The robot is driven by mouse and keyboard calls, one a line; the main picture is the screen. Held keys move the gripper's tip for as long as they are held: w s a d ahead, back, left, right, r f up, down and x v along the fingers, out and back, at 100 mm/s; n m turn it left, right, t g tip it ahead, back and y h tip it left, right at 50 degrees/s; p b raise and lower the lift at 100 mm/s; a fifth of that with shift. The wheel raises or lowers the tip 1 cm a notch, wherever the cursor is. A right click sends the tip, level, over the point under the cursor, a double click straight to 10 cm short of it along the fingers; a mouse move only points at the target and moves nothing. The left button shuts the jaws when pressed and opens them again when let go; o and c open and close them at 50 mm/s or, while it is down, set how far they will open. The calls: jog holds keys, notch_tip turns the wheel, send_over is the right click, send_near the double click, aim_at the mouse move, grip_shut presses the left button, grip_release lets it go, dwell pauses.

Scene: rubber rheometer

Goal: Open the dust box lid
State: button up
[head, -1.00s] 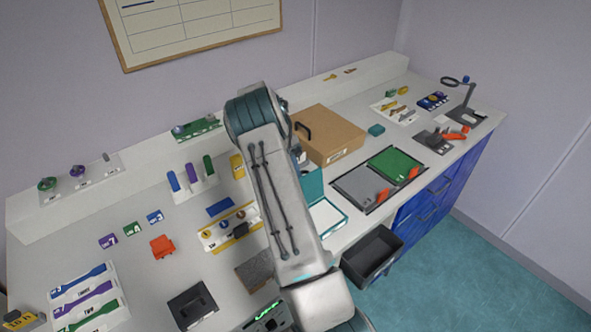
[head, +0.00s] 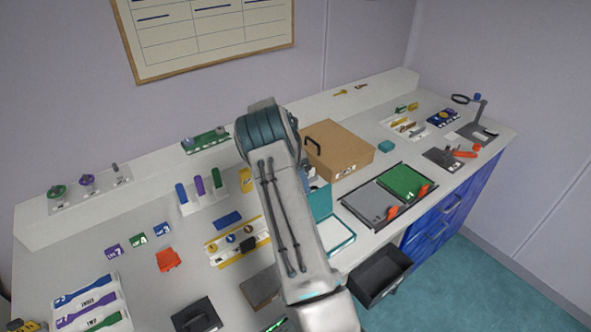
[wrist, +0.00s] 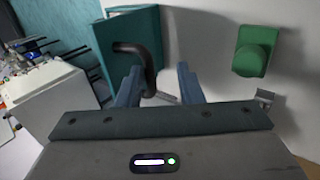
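A brown box (head: 345,157) with a black handle (head: 313,142) at its left side stands toward the back of the bench in the head view. Its top looks closed. No label naming a dust box is readable. In the wrist view a black curved handle (wrist: 143,60) stands between the fingers of my gripper (wrist: 159,80), nearer the left finger. The fingers are apart, with space on the right. In the head view my arm hides my gripper.
A teal-edged white tray (head: 338,236) is partly behind my arm. A black bin (head: 382,272) juts out at the bench's front edge. Grey and green panels (head: 404,181) lie to the right. In the wrist view a green block (wrist: 254,50) is right of the fingers.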

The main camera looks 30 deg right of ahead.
jog(key=d+p+v, duration=0.1)
jog(key=p+v, duration=0.1)
jog(key=v, duration=1.1)
jog(key=shift+a, duration=0.55)
jog(key=shift+w, duration=0.1)
jog(key=shift+r, duration=0.15)
